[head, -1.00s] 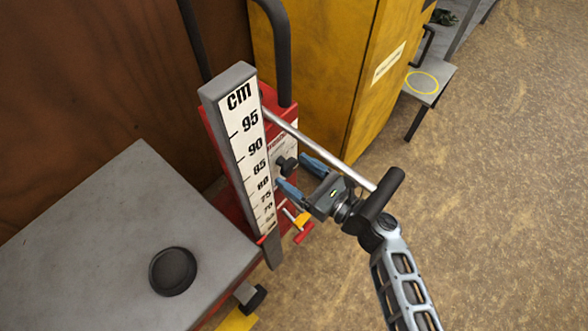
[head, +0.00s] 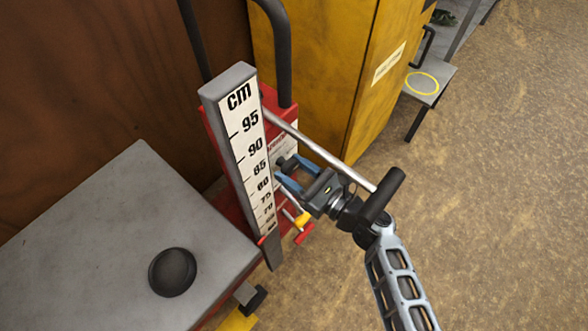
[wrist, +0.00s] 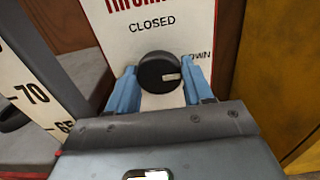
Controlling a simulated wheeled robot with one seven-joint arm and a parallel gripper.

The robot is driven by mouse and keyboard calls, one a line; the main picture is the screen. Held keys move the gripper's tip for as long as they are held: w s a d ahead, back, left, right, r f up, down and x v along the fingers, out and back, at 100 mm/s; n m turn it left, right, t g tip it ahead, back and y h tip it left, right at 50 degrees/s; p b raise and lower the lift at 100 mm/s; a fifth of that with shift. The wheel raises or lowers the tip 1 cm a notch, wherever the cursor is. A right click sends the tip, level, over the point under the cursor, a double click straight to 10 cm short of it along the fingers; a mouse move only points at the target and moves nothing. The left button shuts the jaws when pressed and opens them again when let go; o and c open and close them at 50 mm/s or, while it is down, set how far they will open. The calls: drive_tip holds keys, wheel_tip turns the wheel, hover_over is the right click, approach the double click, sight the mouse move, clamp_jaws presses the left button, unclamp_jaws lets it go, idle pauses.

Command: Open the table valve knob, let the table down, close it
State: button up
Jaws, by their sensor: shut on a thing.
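The black round valve knob (wrist: 158,73) sits on a white panel (wrist: 185,20) below the word CLOSED. Its white mark is on its right side, toward a partly hidden label ending in "OWN". My gripper (wrist: 160,88) has its blue fingers shut on the knob, one on each side. In the head view my gripper (head: 286,175) reaches the red lift post from the right, and the knob is largely hidden there. The grey lift table (head: 110,215) is at the left. The cm scale (head: 248,150) stands at its edge; its lower numbers are small.
A black round dish (head: 172,272) lies on the table. A silver rod (head: 310,145) with a black handle (head: 383,195) passes above my gripper. A yellow lever (head: 302,220) is below it. A yellow cabinet (head: 320,80) stands behind; floor is clear at right.

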drive_tip(key=shift+f+n+b, duration=0.1)
drive_tip(key=shift+n+b, duration=0.3)
drive_tip(key=shift+b, duration=0.05)
drive_tip(key=shift+c, duration=0.4)
drive_tip(key=n+b, duration=0.2)
drive_tip(key=n, duration=0.1)
drive_tip(key=shift+f+b, duration=0.1)
drive_tip(key=shift+b, duration=0.25)
drive_tip(key=n+b, duration=0.4)
drive_tip(key=n, duration=0.1)
drive_tip(key=shift+w+d+b, duration=0.1)
drive_tip(key=shift+b, duration=0.3)
drive_tip(key=n+b, duration=0.5)
drive_tip(key=shift+n, duration=0.4)
drive_tip(key=shift+r+n+b, duration=0.25)
drive_tip(key=shift+n+b, duration=1.05)
drive_tip(key=shift+n, duration=0.3)
drive_tip(key=o, duration=1)
drive_tip(key=shift+o, duration=0.2)
drive_tip(key=shift+r, duration=0.1)
